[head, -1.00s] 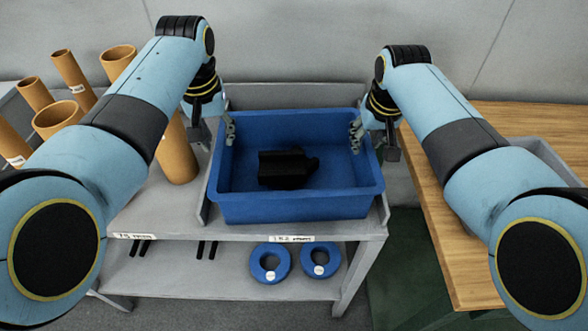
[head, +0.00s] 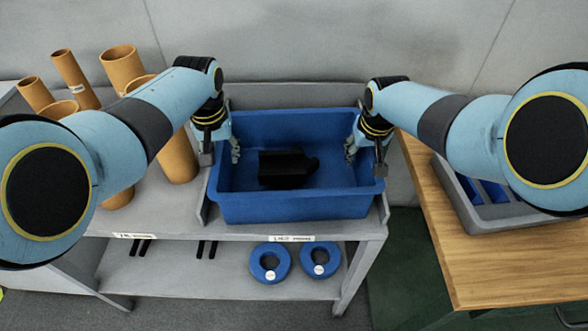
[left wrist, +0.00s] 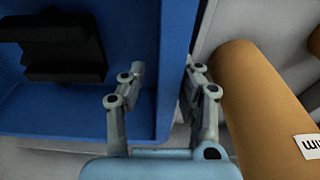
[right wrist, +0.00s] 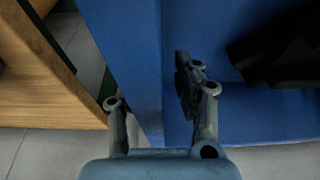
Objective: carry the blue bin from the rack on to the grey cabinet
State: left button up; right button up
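The blue bin (head: 295,208) stands on the top shelf of the grey rack (head: 160,215), with a black object (head: 285,168) inside. My left gripper (head: 222,152) is at the bin's left wall. In the left wrist view its fingers (left wrist: 160,88) are apart, one inside the bin and one outside. My right gripper (head: 365,158) is at the right wall. In the right wrist view its fingers (right wrist: 150,92) are apart on either side of that wall. Both are open, straddling the rim. I cannot make out a grey cabinet for certain.
Several brown cardboard tubes (head: 178,158) stand left of the bin. Two blue rings (head: 270,262) are on the lower shelf. A wooden table (head: 490,265) with a grey tray (head: 470,215) stands at the right, separated from the rack by a gap.

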pick_arm(q)
jog(key=shift+c, duration=0.2)
pick_arm(e)
jog(key=shift+c, duration=0.2)
pick_arm(q)
grip_shut()
pick_arm(e)
grip_shut()
pick_arm(q)
jog(key=shift+r, duration=0.1)
pick_arm(e)
jog(key=shift+r, duration=0.1)
